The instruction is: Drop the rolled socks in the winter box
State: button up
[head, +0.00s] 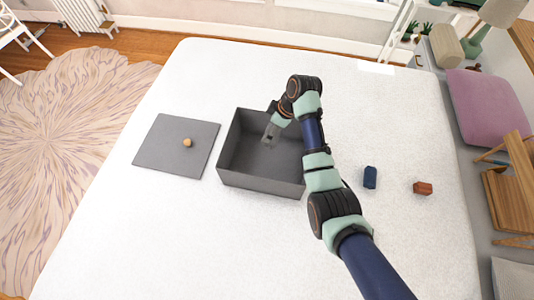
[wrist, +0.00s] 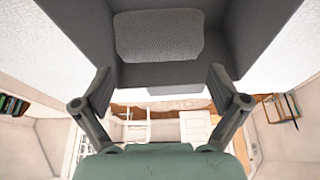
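The open dark grey box (head: 260,185) stands on the white bed. My gripper (head: 268,138) reaches down into it from above. In the wrist view my gripper (wrist: 160,80) has its two fingers spread wide apart, with nothing between them. A grey, knit-textured bundle with rounded corners (wrist: 158,36), which looks like the rolled socks, lies inside the box beyond the fingertips, apart from them. In the head view I cannot make the bundle out; my gripper and arm cover part of the box.
A flat grey lid with a wooden knob (head: 160,150) lies left of the box. A dark blue item (head: 370,178) and a reddish-brown block (head: 423,188) lie on the bed (head: 200,250) to the right. The bed's front left is clear.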

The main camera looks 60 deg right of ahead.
jog(key=v, duration=0.7)
jog(key=shift+r, duration=0.3)
dwell(0.6)
